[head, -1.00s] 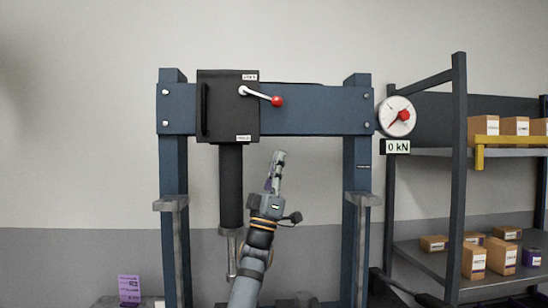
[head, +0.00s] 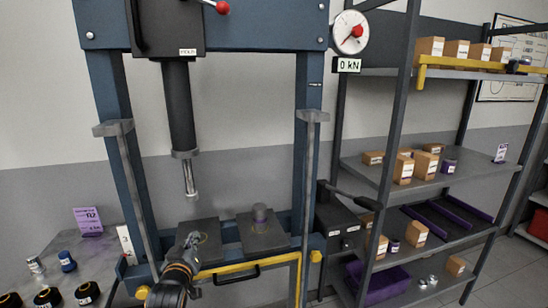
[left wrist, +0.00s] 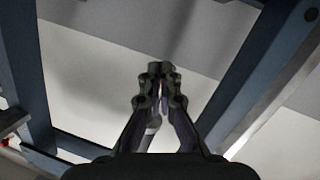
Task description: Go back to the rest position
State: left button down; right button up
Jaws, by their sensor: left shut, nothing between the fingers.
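My left gripper (head: 190,241) is low in the head view, in front of the blue press and just below the end of its ram. It is shut with nothing in it. In the left wrist view its fingertips (left wrist: 160,70) meet, with a pale wall and blue press posts behind them. The blue press (head: 103,90) has a dark vertical ram (head: 180,105) ending in a thin metal rod. My right gripper does not show.
A yellow bar (head: 228,268) runs along the bed's front. A side table (head: 75,255) with several parts is at left. A shelf rack (head: 400,110) with boxes stands at right.

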pick_arm(q)
jog(key=s+a+f+m+g, duration=0.1)
jog(key=s+f+m+g, duration=0.2)
jog(key=s+f+g, duration=0.8)
jog(key=s+f+m+g+h, duration=0.15)
jog(key=s+f, duration=0.35)
jog(key=s, duration=0.7)
jog(key=s+f+m+y, duration=0.15)
jog(key=s+f, duration=0.25)
jog(key=s, duration=0.7)
jog(key=s+a+f+g, duration=0.1)
jog(key=s+f, duration=0.1)
jog(key=f, duration=1.2)
jog(key=s+a+f+g, duration=0.1)
jog(key=s+f, duration=0.1)
jog(key=f, duration=1.3)
jog(key=s+a+f+h, duration=0.1)
jog(key=s+f, duration=1.3)
jog(key=s, duration=0.3)
jog(key=shift+n+g, duration=0.3)
jog(key=shift+g, duration=0.15)
jog(key=shift+a, duration=0.15)
